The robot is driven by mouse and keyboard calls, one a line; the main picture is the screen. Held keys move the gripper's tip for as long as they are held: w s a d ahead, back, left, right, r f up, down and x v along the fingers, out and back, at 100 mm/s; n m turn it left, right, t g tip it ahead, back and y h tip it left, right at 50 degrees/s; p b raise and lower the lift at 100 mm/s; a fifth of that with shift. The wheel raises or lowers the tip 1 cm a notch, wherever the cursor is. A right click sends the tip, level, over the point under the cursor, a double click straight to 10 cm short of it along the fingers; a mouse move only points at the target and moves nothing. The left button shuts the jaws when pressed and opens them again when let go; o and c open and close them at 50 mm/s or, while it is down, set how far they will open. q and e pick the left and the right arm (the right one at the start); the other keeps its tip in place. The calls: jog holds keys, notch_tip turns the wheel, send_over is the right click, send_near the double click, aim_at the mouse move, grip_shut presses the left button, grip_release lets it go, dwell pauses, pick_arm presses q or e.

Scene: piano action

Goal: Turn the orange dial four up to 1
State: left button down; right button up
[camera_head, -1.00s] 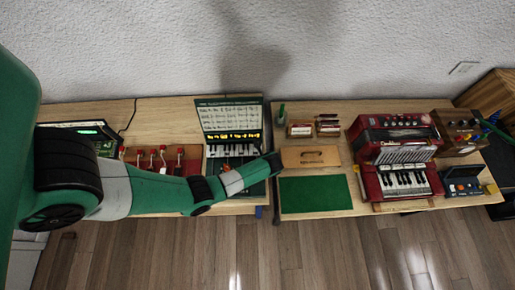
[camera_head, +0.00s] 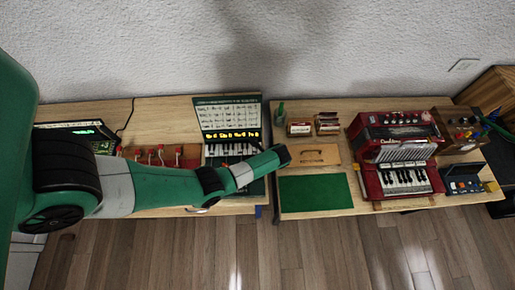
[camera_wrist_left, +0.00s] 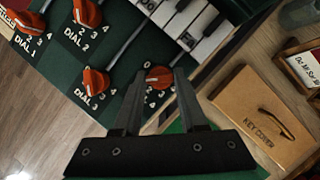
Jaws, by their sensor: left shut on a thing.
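In the left wrist view the orange dial four (camera_wrist_left: 158,76) sits on the dark green panel (camera_wrist_left: 62,62), between the two fingertips of my left gripper (camera_wrist_left: 161,80). The fingers are shut on it. Numbers, including 0 and 4, show around it; its own label is hidden by the fingers, and I cannot tell clearly where its pointer stands. Three more orange dials lie to its left, including dial 2 (camera_wrist_left: 88,13) and dial 3 (camera_wrist_left: 95,80). In the head view my left arm covers the dials and its gripper is hidden. My right gripper is not in view.
White and black keys (camera_wrist_left: 190,22) lie just beyond the dials. A wooden key cover (camera_wrist_left: 262,118) with a dark handle lies to the right. In the head view a lit song board (camera_head: 228,115) stands behind the keyboard, and a red accordion-like instrument (camera_head: 395,150) is on the right table.

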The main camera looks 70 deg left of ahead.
pick_arm(q)
jog(key=shift+c, duration=2.3)
grip_release()
jog(key=shift+r, duration=0.1)
jog(key=p+v, duration=0.3)
jog(key=v, duration=0.8)
jog(key=shift+r, duration=0.2)
jog(key=shift+w+d, duration=0.1)
